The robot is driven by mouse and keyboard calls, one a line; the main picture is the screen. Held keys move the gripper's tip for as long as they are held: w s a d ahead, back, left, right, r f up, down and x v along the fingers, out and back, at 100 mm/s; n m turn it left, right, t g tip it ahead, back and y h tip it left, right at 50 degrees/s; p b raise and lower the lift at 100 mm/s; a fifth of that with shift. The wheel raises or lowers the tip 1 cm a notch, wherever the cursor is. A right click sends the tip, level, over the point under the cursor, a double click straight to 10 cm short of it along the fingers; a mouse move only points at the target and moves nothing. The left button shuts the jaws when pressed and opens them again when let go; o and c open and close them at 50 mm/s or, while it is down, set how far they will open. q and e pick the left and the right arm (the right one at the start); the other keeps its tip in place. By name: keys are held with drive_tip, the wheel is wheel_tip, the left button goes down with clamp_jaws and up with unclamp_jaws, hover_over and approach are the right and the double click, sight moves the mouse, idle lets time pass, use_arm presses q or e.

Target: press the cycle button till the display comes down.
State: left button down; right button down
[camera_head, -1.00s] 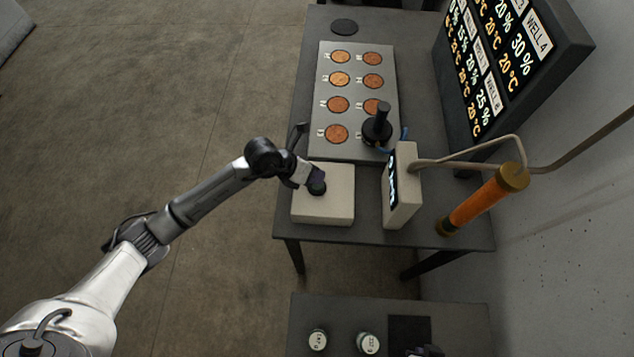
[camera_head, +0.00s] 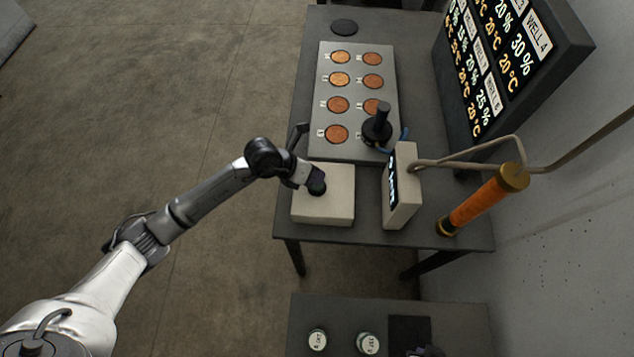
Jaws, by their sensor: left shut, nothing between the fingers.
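A pale square box (camera_head: 335,208) sits near the front of the dark table and bears a dark round button (camera_head: 317,187), partly hidden by my gripper. My left gripper (camera_head: 313,181) is shut and its tips are at the button; whether they press it down I cannot tell. A pale upright unit (camera_head: 402,190) to the right of the box has a lit display on its left face; its characters are too small to read. My right gripper is not clearly in view.
A grey plate (camera_head: 354,146) with several copper-coloured round wells and a black-handled piece (camera_head: 378,125) lies behind the box. A large well screen (camera_head: 520,60) stands behind. A lower table (camera_head: 300,335) holds two small jars.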

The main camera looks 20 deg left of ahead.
idle(0.4)
use_arm(q)
drive_tip(key=shift+f, duration=0.2)
drive_tip(key=shift+f, duration=0.2)
idle(0.4)
drive_tip(key=shift+f+b, duration=0.5)
drive_tip(key=shift+f, duration=0.15)
idle(0.5)
drive_tip(key=shift+r, duration=0.2)
drive_tip(key=shift+r+p, duration=0.8)
drive_tip(key=shift+p, duration=0.15)
